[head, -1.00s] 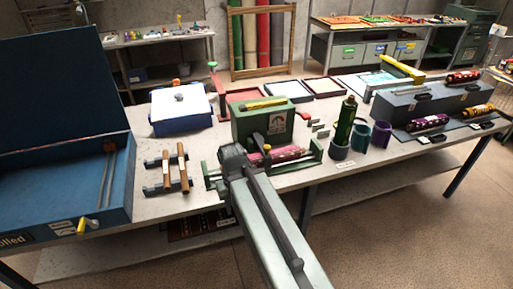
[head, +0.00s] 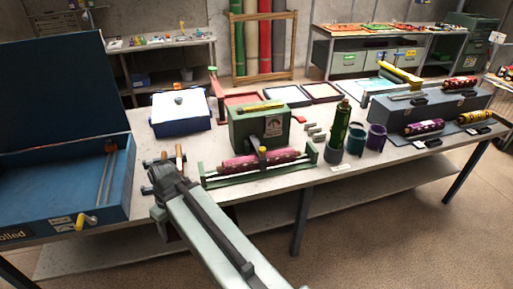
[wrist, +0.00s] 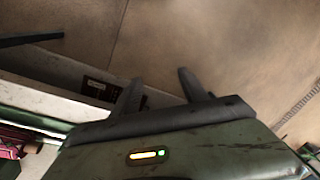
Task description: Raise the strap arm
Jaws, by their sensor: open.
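A green machine box (head: 245,130) stands mid-table, with a pink patterned roll (head: 236,166) lying in a green frame before it. A short dark arm with a yellow end (head: 263,151) reaches from the box down to the roll; I cannot tell for sure that it is the strap arm. In the wrist view my gripper (wrist: 158,84) is open and empty, its two dark fingers apart over the floor beside the table. In the head view its fingers are hidden by my arm, left of the roll at the table's front edge.
A blue open-lidded case (head: 60,190) is at the left. Brown rollers on a dark rack (head: 180,160) lie partly behind my arm. A green bottle (head: 340,125) and cups (head: 376,138) stand right.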

